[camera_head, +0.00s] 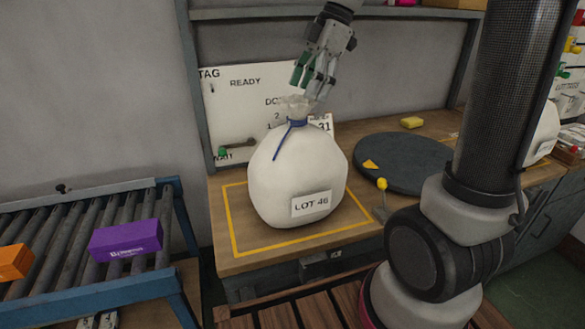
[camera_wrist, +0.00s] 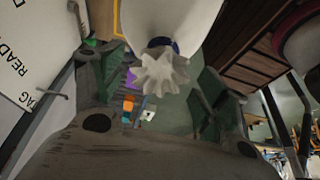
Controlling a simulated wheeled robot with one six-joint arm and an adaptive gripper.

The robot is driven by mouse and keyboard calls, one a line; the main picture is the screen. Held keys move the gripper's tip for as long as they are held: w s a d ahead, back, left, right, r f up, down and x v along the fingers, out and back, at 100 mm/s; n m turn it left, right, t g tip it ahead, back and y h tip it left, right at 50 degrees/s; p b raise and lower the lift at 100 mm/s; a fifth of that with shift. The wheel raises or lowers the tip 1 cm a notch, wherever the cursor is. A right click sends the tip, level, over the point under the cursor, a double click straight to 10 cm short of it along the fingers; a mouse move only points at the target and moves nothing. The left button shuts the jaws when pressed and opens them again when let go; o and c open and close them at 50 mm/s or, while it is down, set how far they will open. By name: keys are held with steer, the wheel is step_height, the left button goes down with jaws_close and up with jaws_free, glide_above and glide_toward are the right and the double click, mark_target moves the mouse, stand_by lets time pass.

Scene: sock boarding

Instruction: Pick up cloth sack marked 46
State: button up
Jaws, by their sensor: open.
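A full white cloth sack (camera_head: 297,175) labelled LOT 46 stands upright on the wooden bench, inside a yellow outlined square. Its gathered neck is tied with a blue cord, and a ruffled top sticks up. My gripper (camera_head: 314,82) is just above this top, pointing down, its fingers apart and empty. In the wrist view the ruffled top (camera_wrist: 160,73) shows between the two spread fingers of my gripper (camera_wrist: 155,85), with the white sack body (camera_wrist: 160,18) beyond it. I cannot tell whether any finger touches the cloth.
A dark round plate (camera_head: 405,160) and a yellow block (camera_head: 411,122) lie right of the sack. A small lever with a yellow knob (camera_head: 382,184) stands at the bench front. A white board (camera_head: 235,105) is behind. A roller conveyor (camera_head: 80,235) with a purple box (camera_head: 126,239) is left.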

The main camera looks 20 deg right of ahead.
mark_target(297, 115)
steer(key=x, duration=0.7)
steer(key=shift+s+a+f, duration=0.1)
steer(key=shift+f, duration=0.1)
jaws_close()
